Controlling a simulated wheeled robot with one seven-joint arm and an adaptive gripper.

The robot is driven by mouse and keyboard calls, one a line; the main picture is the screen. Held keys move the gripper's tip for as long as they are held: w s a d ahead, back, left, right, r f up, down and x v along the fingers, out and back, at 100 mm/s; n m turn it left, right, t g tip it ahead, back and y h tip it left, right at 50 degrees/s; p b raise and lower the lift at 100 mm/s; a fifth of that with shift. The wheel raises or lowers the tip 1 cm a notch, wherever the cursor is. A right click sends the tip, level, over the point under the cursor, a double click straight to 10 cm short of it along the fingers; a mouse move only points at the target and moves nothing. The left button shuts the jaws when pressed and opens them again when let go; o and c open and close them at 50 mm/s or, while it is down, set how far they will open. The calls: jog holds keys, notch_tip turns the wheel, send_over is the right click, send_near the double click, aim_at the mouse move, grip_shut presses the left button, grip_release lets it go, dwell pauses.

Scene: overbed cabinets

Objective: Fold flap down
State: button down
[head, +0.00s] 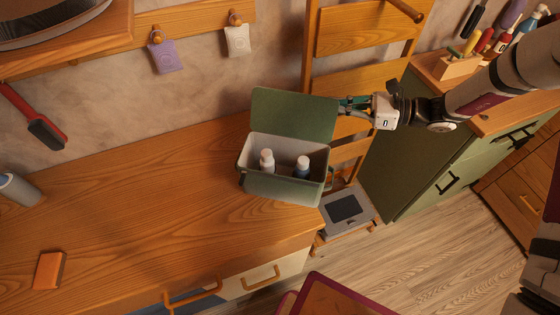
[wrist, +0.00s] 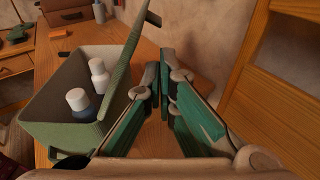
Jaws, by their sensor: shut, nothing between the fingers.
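A green box (head: 283,188) with a pale inside stands on the wooden desk (head: 130,205), near its right end. Its green flap (head: 294,116) is hinged at the back edge and stands up, open. Two white-capped bottles (head: 267,160) (head: 303,167) stand inside the box. My gripper (head: 346,106) is at the right edge of the raised flap, with its fingers shut and empty. In the wrist view the flap (wrist: 127,68) is edge-on, just left of the fingers (wrist: 164,85), and the open box (wrist: 60,136) lies beyond it. I cannot tell whether the fingers touch the flap.
A wooden ladder-like rack (head: 365,45) stands against the wall behind my gripper. A green cabinet (head: 425,160) with a tool block (head: 457,66) on top is to the right. A purple tag (head: 165,57) and a white tag (head: 238,41) hang above. The desk left of the box is mostly clear.

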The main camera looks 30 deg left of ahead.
jog(key=s+d+p, duration=0.2)
jog(key=s+p, duration=0.2)
jog(key=s, duration=0.3)
dwell(0.9)
jog(key=shift+r, duration=0.1)
dwell(0.5)
jog(key=shift+r+p, duration=0.75)
jog(key=shift+r, duration=1.15)
jog(key=s+d+r+n+t+h, duration=0.3)
jog(key=s+d+r+n+h, duration=0.2)
jog(key=d, duration=0.5)
jog(key=s+d+r+n+t+h, duration=0.3)
jog(key=s+d+r+n+h, duration=0.2)
jog(key=s+d+r, duration=0.4)
jog(key=s+d+r+n+t+h, duration=0.3)
jog(key=s+d+r+n+h, duration=0.2)
jog(key=d+r, duration=0.5)
jog(key=shift+s+d+r+t+h, duration=0.3)
jog(key=shift+s+d+r+t, duration=0.1)
jog(key=shift+s+r, duration=0.45)
